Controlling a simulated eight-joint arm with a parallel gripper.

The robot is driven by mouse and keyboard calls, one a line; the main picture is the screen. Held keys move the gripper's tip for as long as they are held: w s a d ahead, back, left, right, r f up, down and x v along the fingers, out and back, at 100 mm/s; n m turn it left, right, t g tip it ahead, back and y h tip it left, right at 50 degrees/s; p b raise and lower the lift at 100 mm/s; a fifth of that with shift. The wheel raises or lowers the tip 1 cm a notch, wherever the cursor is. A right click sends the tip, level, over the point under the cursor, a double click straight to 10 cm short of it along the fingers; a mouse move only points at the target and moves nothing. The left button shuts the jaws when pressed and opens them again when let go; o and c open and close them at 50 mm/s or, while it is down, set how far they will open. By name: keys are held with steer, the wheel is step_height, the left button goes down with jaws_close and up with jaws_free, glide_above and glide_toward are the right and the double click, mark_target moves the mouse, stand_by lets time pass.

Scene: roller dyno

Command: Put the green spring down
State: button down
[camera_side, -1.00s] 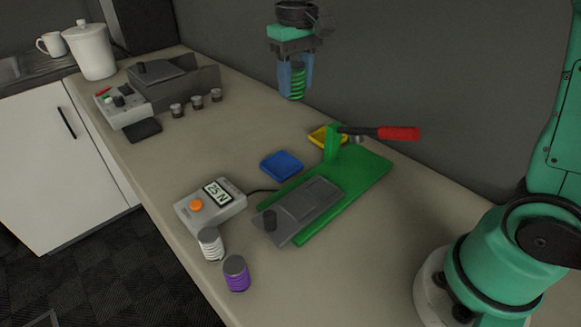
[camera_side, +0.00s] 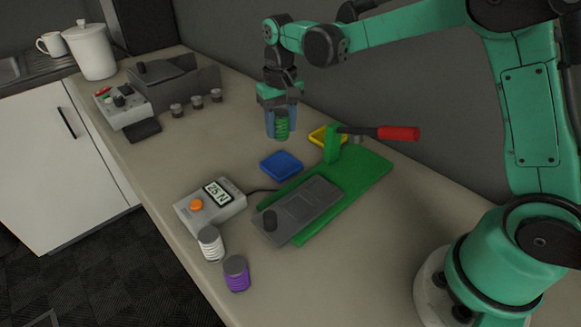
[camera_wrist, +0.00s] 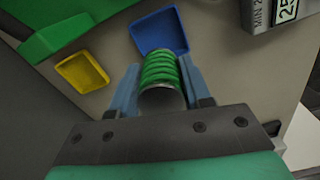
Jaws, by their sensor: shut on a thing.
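The green spring (camera_side: 281,125) is upright between the blue fingers of my gripper (camera_side: 281,124), which is shut on it. In the side view it is above the counter, behind the blue tray (camera_side: 281,166). In the wrist view the spring (camera_wrist: 161,75) sits between the two fingertips, and the empty blue tray (camera_wrist: 160,30) lies just beyond it. A yellow tray (camera_side: 322,138) is partly hidden behind the green press in the side view; it shows whole and empty in the wrist view (camera_wrist: 81,73).
The green press (camera_side: 375,172) with its red-handled lever (camera_side: 398,133) stands right of the blue tray. A grey meter (camera_side: 212,206) reads 25 N. Counter left of the blue tray is clear.

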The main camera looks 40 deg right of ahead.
steer(key=shift+f, duration=3)
steer(key=shift+f, duration=0.2)
steer(key=shift+f, duration=0.35)
steer(key=shift+c, duration=2)
jaws_free()
